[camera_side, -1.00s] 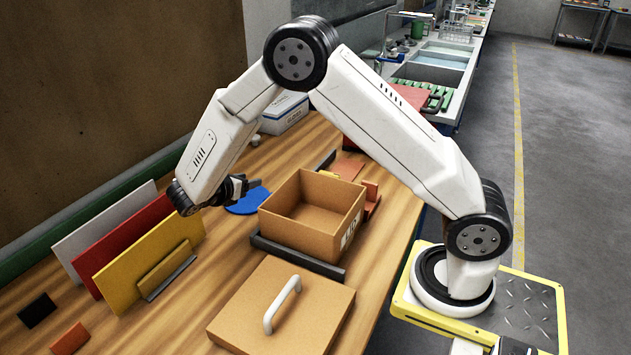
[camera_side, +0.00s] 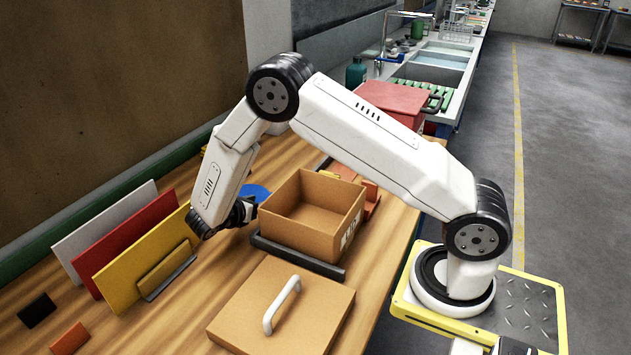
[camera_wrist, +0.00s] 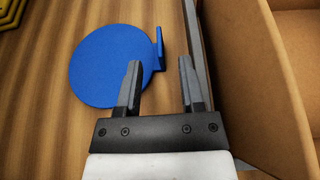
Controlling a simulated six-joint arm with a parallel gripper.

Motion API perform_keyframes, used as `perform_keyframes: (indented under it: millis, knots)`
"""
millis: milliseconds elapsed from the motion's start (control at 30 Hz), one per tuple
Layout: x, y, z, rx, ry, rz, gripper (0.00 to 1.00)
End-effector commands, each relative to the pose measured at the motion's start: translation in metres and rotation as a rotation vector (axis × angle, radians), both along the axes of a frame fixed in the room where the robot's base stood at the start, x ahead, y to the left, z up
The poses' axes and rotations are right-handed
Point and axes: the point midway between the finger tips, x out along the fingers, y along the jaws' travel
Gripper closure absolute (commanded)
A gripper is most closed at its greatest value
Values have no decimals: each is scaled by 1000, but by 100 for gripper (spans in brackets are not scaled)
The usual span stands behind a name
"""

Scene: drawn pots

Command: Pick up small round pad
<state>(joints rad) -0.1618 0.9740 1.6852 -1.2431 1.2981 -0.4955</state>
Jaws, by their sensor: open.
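The small round pad is a flat blue disc with a small upright tab on its edge. In the wrist view the pad (camera_wrist: 110,68) lies on the wooden table, and its tab (camera_wrist: 158,48) stands just ahead of and between the lines of my fingers. My gripper (camera_wrist: 158,75) is open and empty; its left finger overlaps the pad's lower right edge in the picture. In the side view part of the pad (camera_side: 258,190) shows behind my gripper (camera_side: 248,208), which hides the rest. I cannot tell the exact height of the fingers above the table.
An open cardboard box (camera_side: 318,240) stands on a dark tray just right of my gripper; its wall (camera_wrist: 240,80) is close in the wrist view. A box lid with a white handle (camera_side: 245,318) lies in front. Upright white, red and yellow panels (camera_side: 135,285) stand at left.

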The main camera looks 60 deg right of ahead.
Motion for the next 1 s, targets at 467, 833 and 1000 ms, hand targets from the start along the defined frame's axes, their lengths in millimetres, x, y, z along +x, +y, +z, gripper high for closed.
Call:
perform_keyframes:
  millis: [467,833,1000]
  knots:
    - [0,-22,-6,0,1,-2,51]
    - [0,-51,-17,1,-1,2,51]
    - [0,-51,-17,1,-1,2,51]
